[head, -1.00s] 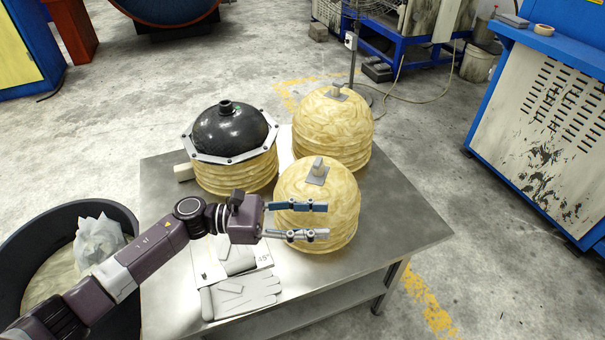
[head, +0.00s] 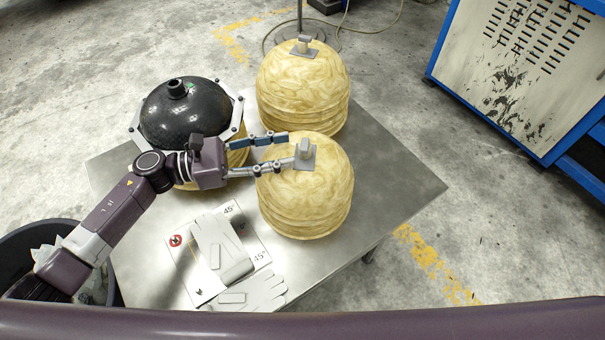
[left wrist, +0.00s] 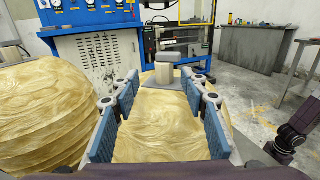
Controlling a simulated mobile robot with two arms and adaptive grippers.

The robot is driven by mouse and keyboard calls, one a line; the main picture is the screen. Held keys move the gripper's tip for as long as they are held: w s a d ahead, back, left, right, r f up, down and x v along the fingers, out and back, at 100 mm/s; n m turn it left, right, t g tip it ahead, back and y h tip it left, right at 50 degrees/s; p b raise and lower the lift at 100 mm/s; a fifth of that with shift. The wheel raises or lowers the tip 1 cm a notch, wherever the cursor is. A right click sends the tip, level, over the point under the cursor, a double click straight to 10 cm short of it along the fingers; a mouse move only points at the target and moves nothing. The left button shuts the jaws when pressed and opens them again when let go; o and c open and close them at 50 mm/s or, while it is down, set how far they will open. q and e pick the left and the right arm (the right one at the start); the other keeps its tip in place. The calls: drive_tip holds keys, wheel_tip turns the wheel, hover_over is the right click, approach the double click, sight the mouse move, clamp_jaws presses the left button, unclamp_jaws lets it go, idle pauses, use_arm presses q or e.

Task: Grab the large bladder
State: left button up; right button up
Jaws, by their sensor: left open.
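Three ribbed, domed bladders stand on a metal table (head: 385,200). The front yellow bladder (head: 305,205) has a grey block handle (head: 305,153) on top; it also fills the middle of the left wrist view (left wrist: 160,130), with its handle (left wrist: 168,68) between the fingers. A similar yellow bladder (head: 300,90) stands behind it. The third has a black dome (head: 185,112) and a bolted pale ring. My left gripper (head: 290,150) is open, its fingers reaching over the front bladder's upper left toward the handle. The gripper hides part of the black-domed one. My right gripper is not visible.
Gloves (head: 220,250) lie on a printed sheet at the table's front left. A dark bin (head: 30,245) stands left of the table. A blue-framed cabinet (head: 530,70) is at the right. The table's right corner is bare.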

sight(304, 147)
use_arm(q)
drive_tip(key=x, duration=0.1)
drive_tip(key=p+x, duration=0.1)
drive_tip(key=x, duration=0.1)
drive_tip(key=p+x, duration=0.1)
drive_tip(key=shift+s+d+r, duration=0.3)
drive_tip(key=shift+r, duration=0.1)
drive_tip(key=shift+w+d+f+p, duration=0.1)
drive_tip(key=shift+d+f+p, duration=0.05)
drive_tip(key=shift+d+p, duration=0.3)
clamp_jaws()
